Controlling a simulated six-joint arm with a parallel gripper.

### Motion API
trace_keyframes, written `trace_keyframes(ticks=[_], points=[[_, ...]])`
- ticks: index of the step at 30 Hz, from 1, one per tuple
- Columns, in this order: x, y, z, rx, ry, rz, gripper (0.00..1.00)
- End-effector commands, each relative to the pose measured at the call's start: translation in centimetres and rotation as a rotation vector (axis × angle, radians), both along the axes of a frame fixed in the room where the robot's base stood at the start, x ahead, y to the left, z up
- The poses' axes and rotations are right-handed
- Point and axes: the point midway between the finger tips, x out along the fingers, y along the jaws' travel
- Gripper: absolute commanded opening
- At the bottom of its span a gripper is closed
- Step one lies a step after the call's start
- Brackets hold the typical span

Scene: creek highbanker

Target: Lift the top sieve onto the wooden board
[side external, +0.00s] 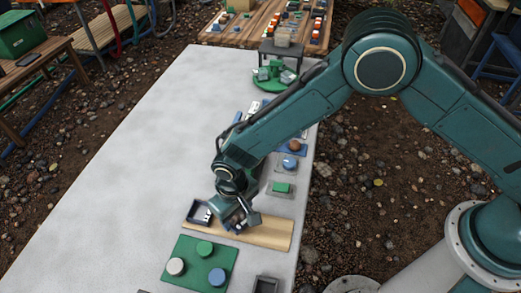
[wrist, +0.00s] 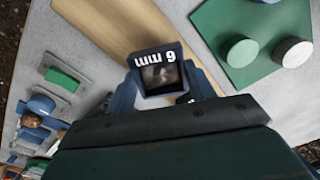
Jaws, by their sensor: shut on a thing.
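The wooden board (side external: 268,234) lies crosswise on the grey table, and it also shows in the wrist view (wrist: 92,22). My gripper (side external: 236,218) is over the board's middle and is shut on a small square dark sieve, labelled "6 mm" in white, that sits between the fingers in the wrist view (wrist: 162,74). In the side view my gripper mostly hides this sieve. I cannot tell whether it touches the board. Another dark open square sieve or tray (side external: 199,213) is at the board's left end. Part of another white label shows below the held sieve in the wrist view.
A green mat (side external: 187,270) with several round pucks lies in front of the board. A green block on a grey tray (side external: 281,189) and a brown ball on a blue plate (side external: 294,146) are behind. A dark box (side external: 266,285) is at the front. The table's left side is clear.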

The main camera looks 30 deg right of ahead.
Motion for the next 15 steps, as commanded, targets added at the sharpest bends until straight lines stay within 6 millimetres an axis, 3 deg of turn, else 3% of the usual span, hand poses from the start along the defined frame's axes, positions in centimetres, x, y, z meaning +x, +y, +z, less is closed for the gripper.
trace_keyframes(ticks=[15], points=[[-0.01,-0.01,-0.69,0.000,0.000,0.000,0.34]])
